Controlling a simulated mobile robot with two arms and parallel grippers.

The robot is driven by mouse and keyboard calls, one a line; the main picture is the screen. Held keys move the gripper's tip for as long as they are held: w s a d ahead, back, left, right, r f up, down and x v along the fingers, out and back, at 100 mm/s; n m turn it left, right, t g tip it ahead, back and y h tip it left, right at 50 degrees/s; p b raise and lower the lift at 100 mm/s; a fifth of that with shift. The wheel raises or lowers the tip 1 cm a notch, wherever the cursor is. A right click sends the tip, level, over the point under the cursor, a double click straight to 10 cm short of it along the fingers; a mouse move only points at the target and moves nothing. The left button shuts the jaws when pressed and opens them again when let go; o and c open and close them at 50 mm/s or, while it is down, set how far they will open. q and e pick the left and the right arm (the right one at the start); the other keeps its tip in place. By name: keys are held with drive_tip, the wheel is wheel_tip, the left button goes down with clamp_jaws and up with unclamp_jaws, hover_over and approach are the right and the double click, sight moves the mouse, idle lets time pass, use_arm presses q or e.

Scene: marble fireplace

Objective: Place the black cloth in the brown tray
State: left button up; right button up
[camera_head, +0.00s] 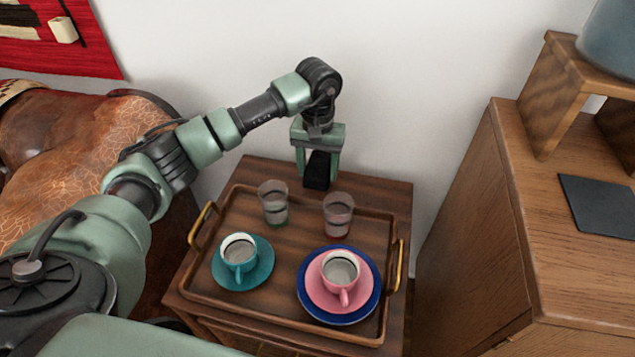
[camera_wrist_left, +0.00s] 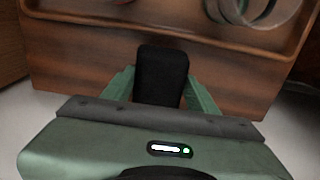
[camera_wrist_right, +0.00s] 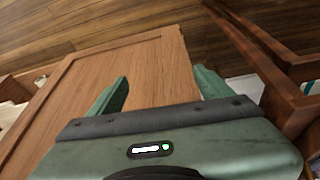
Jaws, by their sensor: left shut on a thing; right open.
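The black cloth (camera_head: 317,168) looks like a compact, dark, rounded block. My left gripper (camera_head: 317,180) is shut on it and points down at the back edge of the brown tray (camera_head: 300,240). In the left wrist view the cloth (camera_wrist_left: 161,75) sits between the two green fingers, with the tray rim (camera_wrist_left: 205,38) just beyond it. I cannot tell how high it is above the small table. My right gripper (camera_wrist_right: 161,80) is open and empty over a wooden surface, and is outside the head view.
The tray holds two glasses (camera_head: 273,203) (camera_head: 338,214), a teal cup and saucer (camera_head: 240,262) and a pink cup (camera_head: 340,278) on a blue plate. Brass handles (camera_head: 398,265) rise at its sides. A wooden cabinet (camera_head: 545,250) stands right; a brown leather seat (camera_head: 75,150) is left.

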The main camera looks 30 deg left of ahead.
use_arm(q)
drive_tip(key=shift+f, duration=0.4)
wheel_tip(320, 180, down, 4)
drive_tip(key=shift+r+b, duration=0.25)
drive_tip(key=shift+b, duration=0.15)
use_arm(e)
drive_tip(key=shift+w+a+f+t, duration=0.1)
drive_tip(key=shift+w+t, duration=0.05)
drive_tip(key=shift+w, duration=0.25)
drive_tip(key=shift+w+a+f+t, duration=0.1)
drive_tip(key=shift+w+t, duration=0.05)
drive_tip(key=shift+w, duration=0.2)
drive_tip(key=shift+w, duration=0.1)
use_arm(q)
drive_tip(key=shift+f, duration=0.1)
drive_tip(key=o, duration=1.3)
use_arm(e)
drive_tip(key=shift+w+a+r, duration=0.1)
drive_tip(key=shift+w, duration=0.15)
